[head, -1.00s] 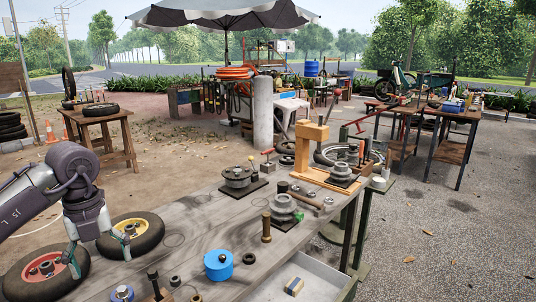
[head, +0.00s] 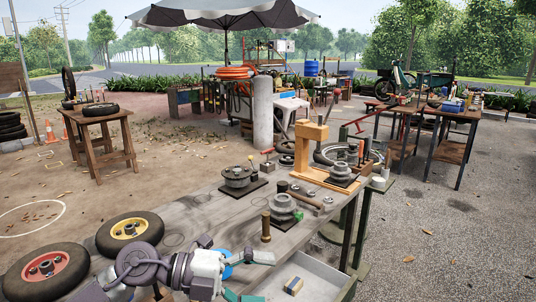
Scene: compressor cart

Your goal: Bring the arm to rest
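My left arm reaches in from the bottom edge, low over the front of the grey workbench (head: 205,205). My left gripper (head: 266,277) points to the right. Its two fingers are apart, with nothing seen between them. It hides most of a blue round container (head: 229,268), of which only a small part shows; I cannot tell whether they touch. My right gripper is not in view.
Wheels with a red hub (head: 46,267) and a yellow hub (head: 130,228) lie left of my arm. An open drawer (head: 318,283) holds a small block (head: 293,286).

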